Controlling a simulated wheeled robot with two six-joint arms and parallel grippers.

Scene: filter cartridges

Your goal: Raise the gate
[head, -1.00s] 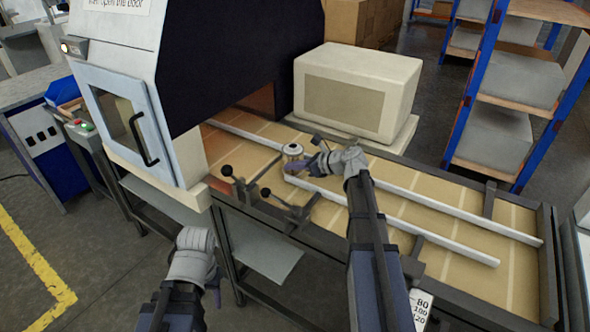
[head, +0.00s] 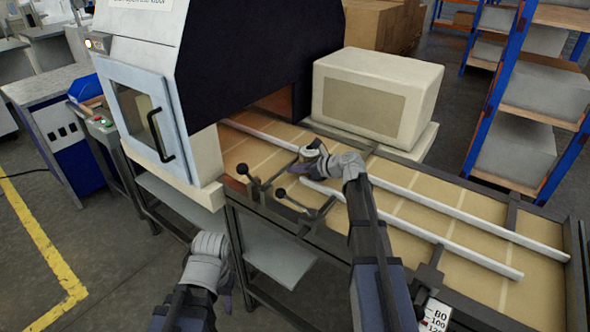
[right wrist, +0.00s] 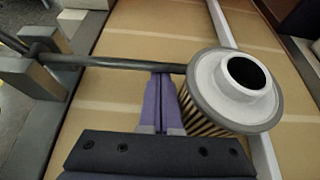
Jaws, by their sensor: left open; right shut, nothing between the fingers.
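A dark bar (right wrist: 120,62) crosses the belt in the right wrist view, running from a bracket (right wrist: 48,72) at the left to beside a filter cartridge. It seems to be the gate and lies low. The white-topped, pleated cartridge (right wrist: 240,85) stands upright on the belt, right of my fingers. My right gripper (right wrist: 163,76) is shut and empty, its purple tips at the bar; I cannot tell whether they touch it. In the head view the right gripper (head: 290,168) is over the belt. My left gripper (head: 227,292) hangs open and empty in front of the conveyor.
White rails (head: 440,205) run along the belt. A machine with a closed door (head: 150,125) stands at left, a beige box (head: 375,95) behind the belt. The belt's right part is clear.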

